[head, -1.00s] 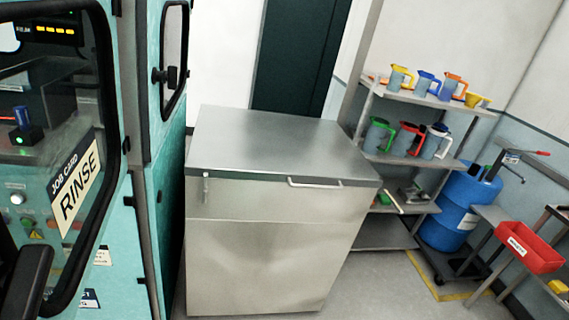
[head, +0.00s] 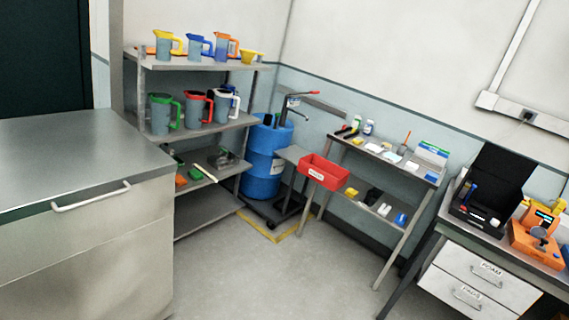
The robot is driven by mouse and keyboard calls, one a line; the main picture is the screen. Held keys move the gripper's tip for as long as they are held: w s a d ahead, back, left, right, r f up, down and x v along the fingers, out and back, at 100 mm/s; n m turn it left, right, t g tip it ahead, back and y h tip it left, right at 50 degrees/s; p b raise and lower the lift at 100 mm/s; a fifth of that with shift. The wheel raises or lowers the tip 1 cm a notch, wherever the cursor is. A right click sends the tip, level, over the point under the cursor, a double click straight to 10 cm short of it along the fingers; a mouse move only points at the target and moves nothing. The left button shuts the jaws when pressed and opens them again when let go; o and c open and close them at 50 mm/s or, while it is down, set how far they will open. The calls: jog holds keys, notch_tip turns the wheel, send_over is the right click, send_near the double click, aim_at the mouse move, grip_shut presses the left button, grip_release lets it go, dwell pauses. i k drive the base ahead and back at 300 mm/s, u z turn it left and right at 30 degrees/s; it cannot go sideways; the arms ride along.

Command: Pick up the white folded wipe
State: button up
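My gripper is not in view. I cannot make out the white folded wipe for certain. Small pale flat items (head: 392,157) lie on the top of a narrow metal bench (head: 360,151) right of centre, and one of them may be the wipe. They are too small to tell apart. Small white items (head: 384,211) also sit on the bench's lower shelf beside a blue one.
A steel cabinet (head: 80,155) fills the left. Behind it stands a rack (head: 200,130) of coloured jugs. A blue drum (head: 265,165) and red bin (head: 324,173) are mid-view. A drawer desk (head: 480,285) stands right. Floor (head: 290,275) in front is clear.

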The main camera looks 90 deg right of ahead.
aim_at(410, 166)
jog(key=z, duration=1)
jog(key=i, duration=0.1)
jog(key=z, duration=2.25)
jog(key=k, duration=0.9)
jog(key=z, duration=0.2)
jog(key=i, duration=0.9)
jog(key=u, duration=0.15)
